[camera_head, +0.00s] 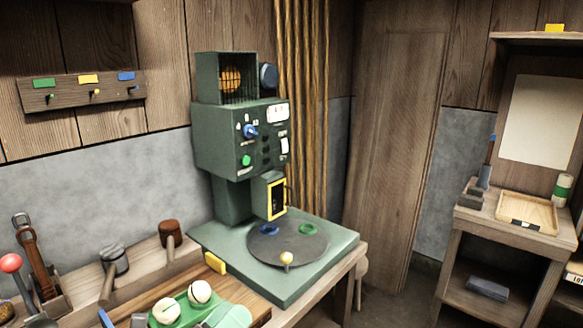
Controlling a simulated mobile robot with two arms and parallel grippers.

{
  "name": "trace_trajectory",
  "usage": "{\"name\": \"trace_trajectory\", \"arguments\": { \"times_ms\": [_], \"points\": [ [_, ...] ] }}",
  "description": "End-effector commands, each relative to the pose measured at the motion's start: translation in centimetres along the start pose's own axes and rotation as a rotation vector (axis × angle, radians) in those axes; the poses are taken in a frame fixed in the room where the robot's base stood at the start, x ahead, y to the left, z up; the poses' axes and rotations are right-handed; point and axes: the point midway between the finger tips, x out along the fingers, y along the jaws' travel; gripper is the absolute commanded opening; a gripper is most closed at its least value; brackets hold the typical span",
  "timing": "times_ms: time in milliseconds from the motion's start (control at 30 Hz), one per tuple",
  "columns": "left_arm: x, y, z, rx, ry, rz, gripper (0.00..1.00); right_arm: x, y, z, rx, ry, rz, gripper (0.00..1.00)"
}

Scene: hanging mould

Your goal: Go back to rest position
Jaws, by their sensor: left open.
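A green machine (240,138) with a blue knob and a green button stands on a green base plate (325,260) in the head view. Its round dark turntable (288,250) carries two blue and green rings and a small yellow-topped knob. A yellow-framed opening (277,198) faces the turntable. My left gripper shows at most at the bottom edge, and I cannot clearly make out its fingertips. Nothing at the machine is touched by a gripper. My right gripper is out of view.
A green tray (183,318) with white balls sits on the wooden bench at the bottom. Mallets (170,233) and a red-knobbed lever (11,263) stand left. A peg rack (82,92) hangs above. A side table (500,225) with a wooden tray stands right, beyond open floor.

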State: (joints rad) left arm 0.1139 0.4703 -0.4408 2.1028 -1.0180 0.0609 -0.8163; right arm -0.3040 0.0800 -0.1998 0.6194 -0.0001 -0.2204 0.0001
Motion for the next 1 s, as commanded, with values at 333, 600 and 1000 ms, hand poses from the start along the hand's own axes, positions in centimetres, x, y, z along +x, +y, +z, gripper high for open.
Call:
{"name": "trace_trajectory", "arguments": {
  "times_ms": [333, 600, 1000],
  "points": [
    [-14.4, 8.7, -1.6, -1.186, -0.768, 0.762, 0.97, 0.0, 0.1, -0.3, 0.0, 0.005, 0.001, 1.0],
    [-24.4, 8.0, -8.4, -1.639, -1.158, 1.231, 0.97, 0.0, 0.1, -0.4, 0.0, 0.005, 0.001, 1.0],
    [-31.2, 5.8, -14.9, -1.838, -1.438, 1.639, 0.97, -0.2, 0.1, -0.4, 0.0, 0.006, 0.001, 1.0]
  ]
}}
